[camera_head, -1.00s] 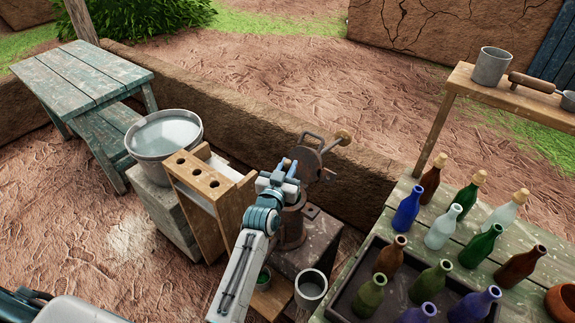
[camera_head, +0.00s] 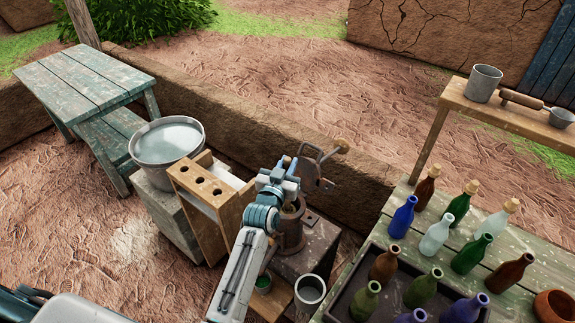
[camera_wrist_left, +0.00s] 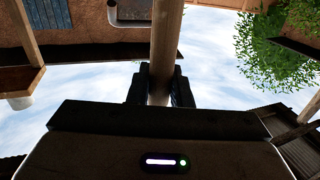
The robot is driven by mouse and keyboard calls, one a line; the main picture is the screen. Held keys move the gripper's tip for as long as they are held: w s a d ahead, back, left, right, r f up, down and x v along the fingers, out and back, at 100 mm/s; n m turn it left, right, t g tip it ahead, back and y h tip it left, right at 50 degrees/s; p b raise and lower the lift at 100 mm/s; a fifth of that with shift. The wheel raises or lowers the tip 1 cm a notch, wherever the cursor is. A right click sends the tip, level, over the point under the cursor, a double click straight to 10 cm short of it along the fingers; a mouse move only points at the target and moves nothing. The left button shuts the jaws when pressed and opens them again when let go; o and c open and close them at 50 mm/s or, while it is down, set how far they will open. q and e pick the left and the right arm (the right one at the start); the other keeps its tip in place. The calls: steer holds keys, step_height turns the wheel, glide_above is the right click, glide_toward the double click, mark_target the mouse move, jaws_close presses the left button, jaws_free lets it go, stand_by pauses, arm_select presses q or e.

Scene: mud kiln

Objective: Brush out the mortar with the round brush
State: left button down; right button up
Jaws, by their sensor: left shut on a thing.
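My left gripper (camera_head: 285,172) is right over a brown, round metal vessel (camera_head: 291,238), which looks like the mortar, on a grey block. In the left wrist view the gripper's dark fingers (camera_wrist_left: 160,86) are shut on a smooth wooden shaft (camera_wrist_left: 166,40), likely the round brush's handle. The brush's head is not seen; the arm and gripper cover most of the vessel's mouth. A rusty disc (camera_head: 314,168) with a wooden knob stands behind the vessel. I cannot tell whether the brush touches the vessel's inside. My right gripper is not in view.
A wooden rack with holes (camera_head: 203,182) and a water basin (camera_head: 166,142) stand left of the vessel. Several bottles stand on the green bench (camera_head: 396,196) at right. A low mud wall (camera_head: 240,117) runs behind.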

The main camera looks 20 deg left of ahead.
arm_select(q)
step_height(320, 180, down, 7)
steer(key=b, duration=0.6)
step_height(320, 180, up, 7)
steer(key=p, duration=0.6)
steer(key=shift+p, duration=0.4)
step_height(320, 180, down, 7)
steer(key=b, duration=0.6)
